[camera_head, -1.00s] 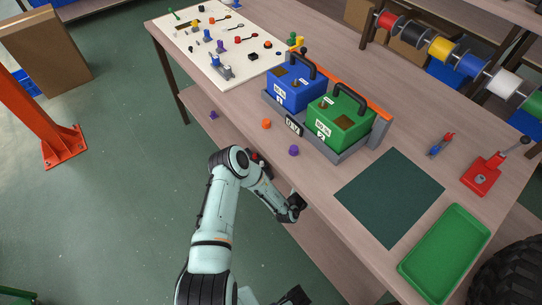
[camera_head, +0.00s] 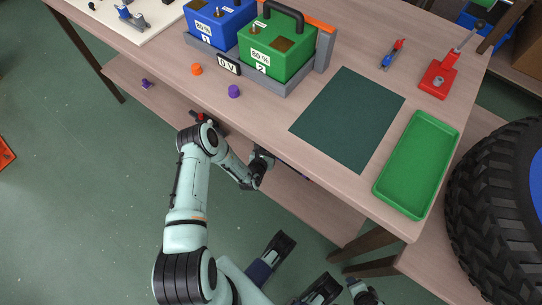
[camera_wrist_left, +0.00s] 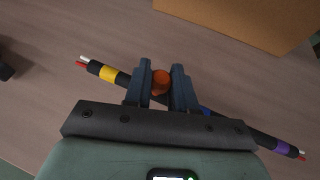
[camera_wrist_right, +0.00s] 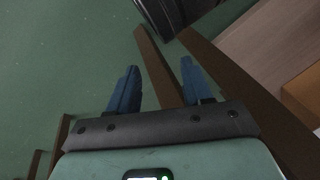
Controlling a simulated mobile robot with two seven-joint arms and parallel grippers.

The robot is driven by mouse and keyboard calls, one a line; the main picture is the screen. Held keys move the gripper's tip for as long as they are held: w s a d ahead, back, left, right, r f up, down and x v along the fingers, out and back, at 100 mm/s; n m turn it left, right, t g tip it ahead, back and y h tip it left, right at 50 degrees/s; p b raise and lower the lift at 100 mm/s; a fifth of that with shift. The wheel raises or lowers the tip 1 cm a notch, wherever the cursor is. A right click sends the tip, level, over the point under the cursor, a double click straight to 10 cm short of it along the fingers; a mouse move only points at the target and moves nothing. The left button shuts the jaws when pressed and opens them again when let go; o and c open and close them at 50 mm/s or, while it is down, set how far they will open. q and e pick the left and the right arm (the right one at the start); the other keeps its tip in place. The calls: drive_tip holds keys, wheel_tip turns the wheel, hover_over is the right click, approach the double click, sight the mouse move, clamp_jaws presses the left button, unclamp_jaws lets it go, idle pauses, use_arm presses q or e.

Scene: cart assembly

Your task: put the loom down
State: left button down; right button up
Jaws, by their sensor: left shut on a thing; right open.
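The loom (camera_wrist_left: 108,74) is a dark cable bundle with yellow, blue and purple bands and bare red and white wire ends. It runs slantwise across the left wrist view. My left gripper (camera_wrist_left: 162,80) is shut on its middle, with a round orange piece between the fingertips. In the head view my left gripper (camera_head: 261,166) is beside the table's front edge, and the loom is mostly hidden there. A wooden surface (camera_wrist_left: 60,35) lies behind the loom; I cannot tell the gap. My right gripper (camera_wrist_right: 159,67) is open and empty, with green floor and brown beams beyond it.
The tabletop (camera_head: 270,125) holds a blue box (camera_head: 215,25), a green box (camera_head: 290,60), a dark green mat (camera_head: 350,118), a green tray (camera_head: 375,188) and a red tool (camera_head: 436,78). The mat and tray look empty. A large black tyre (camera_head: 490,200) stands at the right.

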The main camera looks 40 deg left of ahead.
use_arm(q)
drive_tip(key=shift+f, duration=0.6)
drive_tip(key=shift+f+b, duration=0.85)
drive_tip(key=shift+f, duration=1.1)
use_arm(e)
drive_tip(key=shift+s+d+f+g, duration=0.25)
drive_tip(key=shift+s+f, duration=0.25)
drive_tip(key=shift+f, duration=0.3)
drive_tip(key=shift+s+d+f+g, duration=0.2)
drive_tip(key=shift+s+f, duration=0.25)
drive_tip(key=shift+f, duration=0.35)
use_arm(q)
drive_tip(key=shift+f, duration=0.1)
use_arm(e)
drive_tip(key=shift+f, duration=0.1)
use_arm(q)
drive_tip(key=c, duration=0.9)
unclamp_jaws()
drive_tip(key=shift+o, duration=0.2)
use_arm(e)
drive_tip(key=shift+s, duration=0.1)
